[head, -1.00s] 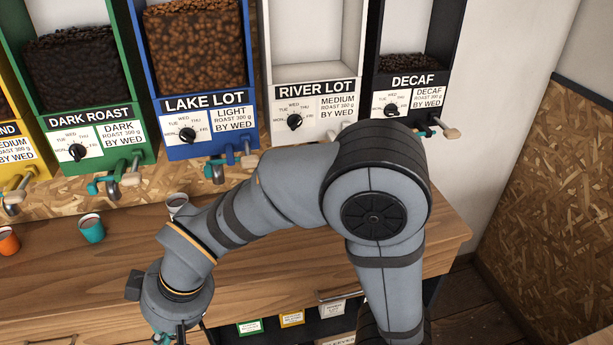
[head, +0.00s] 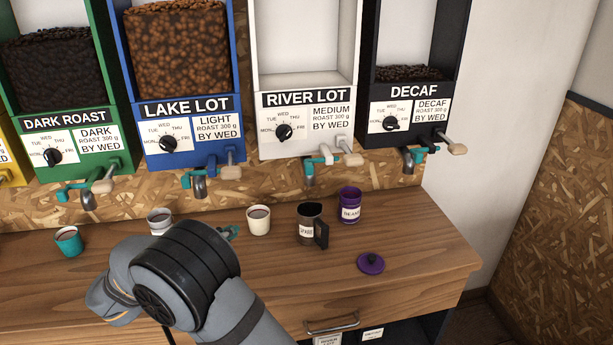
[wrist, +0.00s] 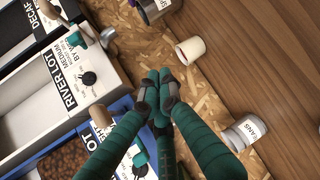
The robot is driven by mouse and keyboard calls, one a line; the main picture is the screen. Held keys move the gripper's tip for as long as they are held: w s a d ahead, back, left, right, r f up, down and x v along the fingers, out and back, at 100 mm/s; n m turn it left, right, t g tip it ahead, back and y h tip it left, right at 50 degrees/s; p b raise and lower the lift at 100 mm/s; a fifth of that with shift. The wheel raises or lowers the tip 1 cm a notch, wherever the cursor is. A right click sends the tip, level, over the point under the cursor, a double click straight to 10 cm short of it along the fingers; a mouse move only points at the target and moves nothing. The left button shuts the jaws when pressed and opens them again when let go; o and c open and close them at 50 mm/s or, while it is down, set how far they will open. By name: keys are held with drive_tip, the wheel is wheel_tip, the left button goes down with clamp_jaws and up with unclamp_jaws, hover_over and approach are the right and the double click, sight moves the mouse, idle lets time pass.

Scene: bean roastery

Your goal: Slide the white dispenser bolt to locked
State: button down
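In the head view, my arm mostly hides the gripper (head: 230,232).
The blue LAKE LOT dispenser (head: 238,60) and black DECAF dispenser (head: 462,60) flank the white one. A cream cup (head: 259,220), dark mug (head: 309,226), purple canister (head: 349,205) and purple lid (head: 371,263) stand on the wooden counter (head: 425,265). The counter's right part is clear.

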drive_tip(key=d+r+m+t+h, duration=0.2)
drive_tip(key=d+r+m+h, duration=0.1)
drive_tip(key=r, duration=0.6)
drive_tip(key=shift+s+d+m, duration=0.2)
drive_tip(key=shift+d+m, duration=0.4)
drive_tip(key=shift+m, duration=0.2)
drive_tip(key=shift+r+h, duration=0.1)
drive_tip(key=shift+h, duration=0.3)
drive_tip(key=s+d+p+x, duration=0.1)
drive_tip(key=p+x, duration=0.3)
drive_tip(key=x, duration=0.9)
drive_tip(key=shift+s+d, duration=0.3)
drive_tip(key=shift+d, duration=0.25)
